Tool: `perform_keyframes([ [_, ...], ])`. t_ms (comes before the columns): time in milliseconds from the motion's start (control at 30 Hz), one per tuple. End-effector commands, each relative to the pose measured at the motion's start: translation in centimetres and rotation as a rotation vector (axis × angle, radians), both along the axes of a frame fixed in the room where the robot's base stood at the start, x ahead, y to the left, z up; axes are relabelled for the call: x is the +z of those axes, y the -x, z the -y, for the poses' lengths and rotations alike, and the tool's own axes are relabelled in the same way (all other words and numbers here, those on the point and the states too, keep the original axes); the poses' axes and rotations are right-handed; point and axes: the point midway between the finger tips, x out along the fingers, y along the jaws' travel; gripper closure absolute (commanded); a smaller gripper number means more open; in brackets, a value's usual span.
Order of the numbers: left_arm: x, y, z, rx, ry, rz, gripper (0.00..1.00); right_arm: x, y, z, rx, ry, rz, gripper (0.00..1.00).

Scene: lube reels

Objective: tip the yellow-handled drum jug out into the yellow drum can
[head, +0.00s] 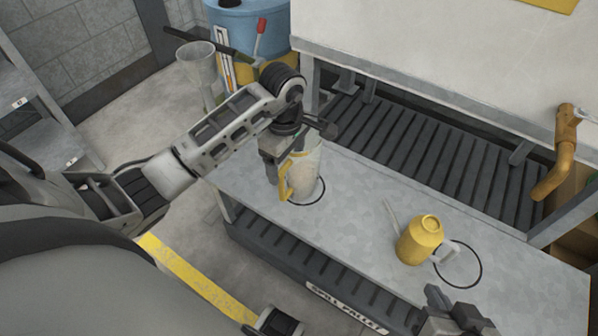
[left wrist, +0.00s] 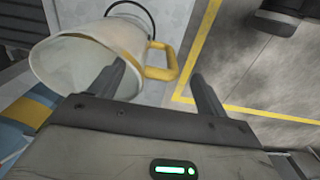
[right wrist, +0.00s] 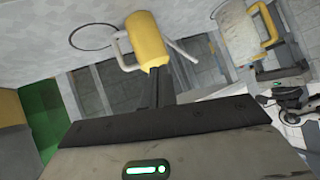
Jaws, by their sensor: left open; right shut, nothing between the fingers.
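The drum jug (head: 308,160), pale with a yellow handle (head: 284,180), stands on the bench at a black ring. My left gripper (head: 277,160) is beside it; in the left wrist view its open fingers (left wrist: 158,72) are either side of the yellow handle (left wrist: 165,62), next to the jug's wide open mouth (left wrist: 85,75). Contact cannot be told. The yellow drum can (head: 418,241) stands upright beside another ring, with a pale handle and thin spout. My right gripper (head: 452,306) is shut and empty in front of it; its fingers (right wrist: 158,82) overlap the can (right wrist: 150,40) in the right wrist view.
The grey bench top (head: 365,200) is clear between jug and can. A slatted dark grating (head: 420,150) lies behind it. A blue drum (head: 250,22) and a clear funnel-like vessel (head: 196,65) stand at the back left. A brownish-yellow pipe (head: 562,160) is at the right.

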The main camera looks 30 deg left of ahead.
Motion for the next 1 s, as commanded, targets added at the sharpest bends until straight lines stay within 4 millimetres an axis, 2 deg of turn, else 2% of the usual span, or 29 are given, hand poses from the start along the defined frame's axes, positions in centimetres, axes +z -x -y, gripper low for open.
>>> perform_keyframes([
  [33,-1.3,0.2,0.0,0.002,0.004,-0.006,0.24,-0.6,0.0,-0.1,0.003,-0.001,-0.005,1.00],
  [200,-3.6,0.1,-0.3,0.000,0.004,-0.003,0.24,-1.9,0.1,-0.4,0.015,0.000,-0.033,1.00],
  [300,-4.2,0.1,-0.4,-0.001,0.001,-0.003,0.24,-2.5,0.1,-0.5,0.021,0.003,-0.048,1.00],
  [533,-4.2,0.1,-0.4,-0.002,0.000,-0.002,0.24,-2.2,-0.3,-0.6,0.023,0.003,-0.041,1.00],
  [567,-4.2,0.1,-0.4,-0.002,0.000,-0.002,0.30,-2.2,-0.3,-0.6,0.023,0.002,-0.040,1.00],
  [700,-4.2,0.1,-0.4,-0.001,0.000,-0.002,0.68,-2.1,-0.3,-0.6,0.022,0.002,-0.037,1.00],
  [800,-4.1,0.0,-0.4,-0.001,0.000,0.002,0.92,-2.0,-0.3,-0.5,0.022,0.001,-0.036,1.00],
  [1000,-4.0,0.0,-0.4,-0.001,0.000,0.002,0.92,-2.1,-0.2,-0.5,0.021,0.001,-0.037,1.00],
])
